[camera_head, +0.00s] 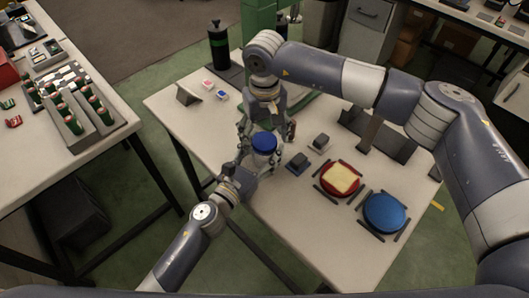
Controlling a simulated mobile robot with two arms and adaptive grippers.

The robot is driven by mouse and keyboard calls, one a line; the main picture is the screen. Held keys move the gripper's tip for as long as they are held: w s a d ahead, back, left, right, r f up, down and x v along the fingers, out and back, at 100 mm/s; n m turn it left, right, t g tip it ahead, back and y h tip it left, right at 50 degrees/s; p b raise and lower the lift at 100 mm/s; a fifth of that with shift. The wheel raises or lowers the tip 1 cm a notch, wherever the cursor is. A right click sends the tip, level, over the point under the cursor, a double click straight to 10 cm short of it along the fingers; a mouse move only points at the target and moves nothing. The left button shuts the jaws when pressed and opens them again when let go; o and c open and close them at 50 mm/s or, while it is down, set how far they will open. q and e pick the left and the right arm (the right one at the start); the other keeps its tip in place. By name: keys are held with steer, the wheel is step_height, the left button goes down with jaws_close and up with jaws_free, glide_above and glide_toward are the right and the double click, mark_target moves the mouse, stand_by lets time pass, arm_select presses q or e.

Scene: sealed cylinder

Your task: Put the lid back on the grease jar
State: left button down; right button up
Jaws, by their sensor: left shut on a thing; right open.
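The grease jar (263,158) is a pale, whitish cylinder near the middle of the table. A blue lid (264,141) sits on top of it; I cannot tell whether it is fully seated. My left gripper (256,160) comes in from the lower left and is shut on the jar's side, hiding part of it. My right gripper (266,131) is just above and behind the jar, pointing down. It is open, with its fingers spread to either side of the lid.
The white table (300,240) also holds a red round pad with a yellow piece (340,179), a blue round pad (385,213) and small dark blocks (298,162). A dark bottle (218,46) stands at the back left. The table's front left is clear.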

steer(key=c, duration=1.2)
steer(key=o, duration=1.2)
steer(key=shift+c, duration=0.2)
steer(key=shift+r, duration=2.3)
steer(key=shift+o, duration=0.2)
step_height(320, 180, up, 4)
steer(key=shift+f, duration=0.25)
